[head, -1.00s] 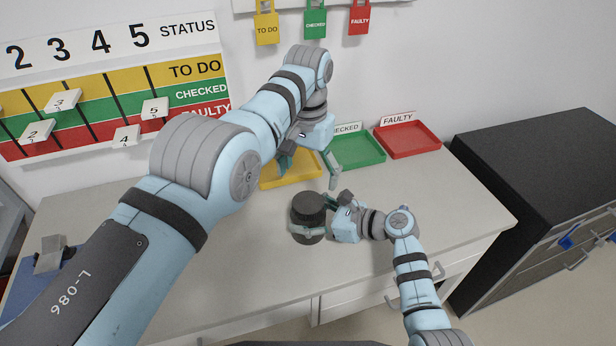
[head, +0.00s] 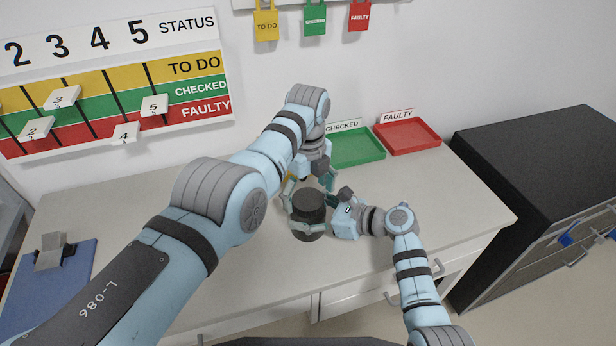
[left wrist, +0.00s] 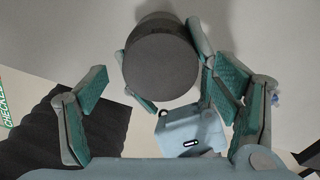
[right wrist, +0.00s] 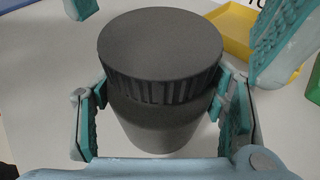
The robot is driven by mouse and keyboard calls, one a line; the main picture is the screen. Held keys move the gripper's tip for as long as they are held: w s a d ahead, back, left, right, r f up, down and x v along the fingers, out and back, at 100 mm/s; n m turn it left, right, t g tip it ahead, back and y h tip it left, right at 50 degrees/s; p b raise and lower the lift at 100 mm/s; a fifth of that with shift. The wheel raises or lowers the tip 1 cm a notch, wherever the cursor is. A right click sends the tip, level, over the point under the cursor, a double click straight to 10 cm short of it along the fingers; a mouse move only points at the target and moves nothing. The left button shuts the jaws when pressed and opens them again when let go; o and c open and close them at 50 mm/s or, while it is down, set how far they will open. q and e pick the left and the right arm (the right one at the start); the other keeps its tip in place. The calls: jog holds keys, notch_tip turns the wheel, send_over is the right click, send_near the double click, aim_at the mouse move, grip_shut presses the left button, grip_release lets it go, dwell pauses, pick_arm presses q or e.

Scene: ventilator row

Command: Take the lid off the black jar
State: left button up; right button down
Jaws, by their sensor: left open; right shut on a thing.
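The black jar (head: 308,230) stands upright on the table, with its ribbed black lid (head: 308,203) on top. In the right wrist view the jar body (right wrist: 155,130) sits between my right fingers, below the lid (right wrist: 160,50). My right gripper (head: 308,229) is shut on the jar body. My left gripper (head: 308,187) is open above and just behind the jar, its fingers pointing down near the lid. In the left wrist view the lid (left wrist: 160,58) lies ahead of the open fingers, apart from them.
A green tray (head: 385,157) and a red tray (head: 432,147) stand at the back; the yellow tray (right wrist: 236,22) is mostly hidden behind my left arm in the head view. A blue clipboard (head: 60,280) lies at the left. A black cabinet (head: 540,150) stands at the right.

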pick_arm(q)
jog(key=shift+f, duration=0.35)
jog(key=c, duration=1.2)
jog(key=n, duration=0.7)
jog(key=shift+r, duration=0.1)
jog(key=n, duration=1.3)
jog(key=shift+n, duration=0.4)
jog(key=n, duration=0.9)
jog(key=o, duration=1.3)
